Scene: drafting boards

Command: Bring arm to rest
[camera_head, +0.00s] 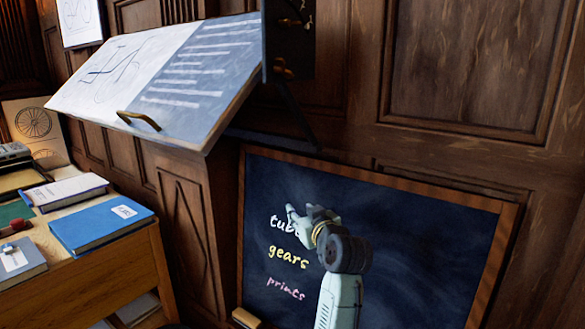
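My arm reaches up from the bottom of the view, right of centre. My gripper (292,218) is at its upper end, pointing left, seen in front of the dark chalkboard (425,235). The fingers are small and partly overlap, so I cannot tell whether they are open or shut. I see no held object at the fingertips. The gripper hides part of the top chalk word on the board.
A wooden desk (110,285) at left bears a blue book (100,228) and several other books. Wood panelling (470,70) fills the back. A block (246,318) sits at the chalkboard's lower left.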

